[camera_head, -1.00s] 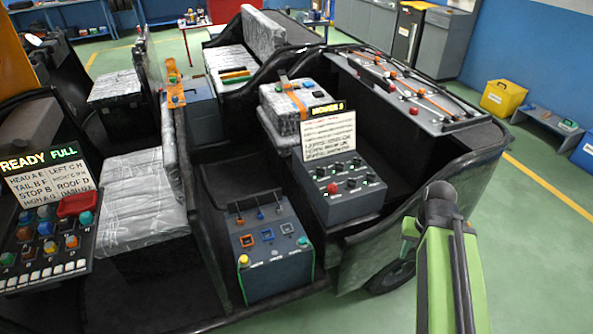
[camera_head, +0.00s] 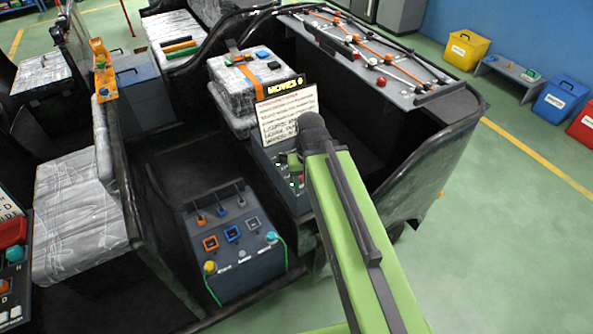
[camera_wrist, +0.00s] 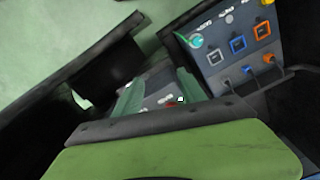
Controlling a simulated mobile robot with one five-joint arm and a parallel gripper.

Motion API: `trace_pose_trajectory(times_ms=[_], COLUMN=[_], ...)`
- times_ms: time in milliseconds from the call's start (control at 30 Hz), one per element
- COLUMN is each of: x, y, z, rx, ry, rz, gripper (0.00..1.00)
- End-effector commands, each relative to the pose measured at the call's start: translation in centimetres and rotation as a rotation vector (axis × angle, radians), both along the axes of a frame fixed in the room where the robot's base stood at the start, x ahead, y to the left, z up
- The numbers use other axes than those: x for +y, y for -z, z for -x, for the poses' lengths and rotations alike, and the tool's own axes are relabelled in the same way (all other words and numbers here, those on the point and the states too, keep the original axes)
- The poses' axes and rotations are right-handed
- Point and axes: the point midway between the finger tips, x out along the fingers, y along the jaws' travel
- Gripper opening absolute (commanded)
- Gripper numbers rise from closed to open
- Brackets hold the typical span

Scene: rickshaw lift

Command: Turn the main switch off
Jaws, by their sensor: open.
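I cannot read which control is labelled the main switch. A grey knob panel (camera_head: 268,160) with small red and dark knobs sits below a notice card, mostly hidden behind my arm in the head view. A box of switches (camera_head: 236,245) with orange, blue and grey square frames, toggles, a yellow and a teal button stands left of it. This box also shows in the wrist view (camera_wrist: 228,50). My gripper (camera_wrist: 160,92) is open, its green fingers over the knob panel, with a red knob partly visible behind the dark bar. I see no contact.
The notice card (camera_head: 287,118) stands upright close to my arm. A wrapped seat block (camera_head: 80,215) is at left, and a tray with rods (camera_head: 385,65) is at upper right. Yellow, blue and red bins line the far right. The green floor at right is clear.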

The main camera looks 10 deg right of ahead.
Motion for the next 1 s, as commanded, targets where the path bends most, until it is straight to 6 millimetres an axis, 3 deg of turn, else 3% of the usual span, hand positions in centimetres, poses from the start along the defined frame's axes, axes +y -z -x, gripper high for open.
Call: trace_pose_trajectory(times_ms=[200, 300, 400, 733, 1000], x=[0.2, 0.0, 0.0, 0.0, 0.1], y=[-5.1, -6.6, -7.2, -6.1, -1.4], z=[-9.2, -12.6, -14.5, -14.7, -14.7], rx=[-0.001, 0.000, 0.000, -0.001, -0.001], ry=[0.541, 0.794, 0.958, 1.024, 1.022], rz=[-0.001, -0.002, -0.001, -0.003, -0.003], gripper=[0.61, 0.61, 0.61, 0.61, 0.61])
